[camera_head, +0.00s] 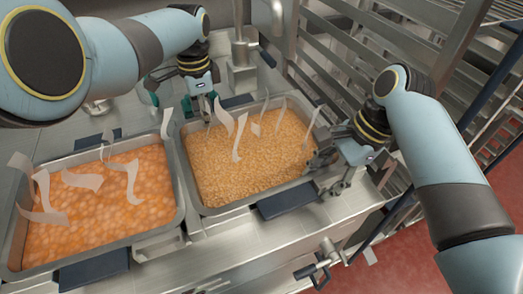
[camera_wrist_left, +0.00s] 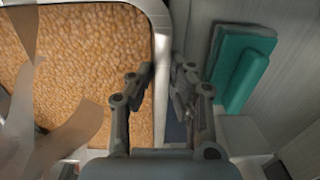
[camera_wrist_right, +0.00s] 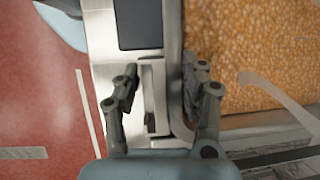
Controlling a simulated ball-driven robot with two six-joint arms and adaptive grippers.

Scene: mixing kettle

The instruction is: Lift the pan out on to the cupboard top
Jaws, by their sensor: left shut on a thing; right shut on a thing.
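A steel pan (camera_head: 232,209) full of fine-grained orange food stands in the middle of the head view. My left gripper (camera_head: 207,103) is at its far edge. In the left wrist view its fingers (camera_wrist_left: 160,88) are shut on the pan's rim (camera_wrist_left: 159,25). My right gripper (camera_head: 322,160) is at the pan's right end. In the right wrist view its fingers (camera_wrist_right: 155,95) are shut on the rim (camera_wrist_right: 174,60). The pan looks roughly level; I cannot tell whether it is clear of its seat. The cupboard top is not clearly identifiable.
A second steel pan (camera_head: 182,208) with chunkier orange food sits close on the left. Pale wisps rise over both. Dark pads (camera_head: 286,203) lie along the front. A tall metal rack (camera_head: 345,60) stands at right, and a valve (camera_head: 322,268) sticks out in front above red floor (camera_head: 440,270).

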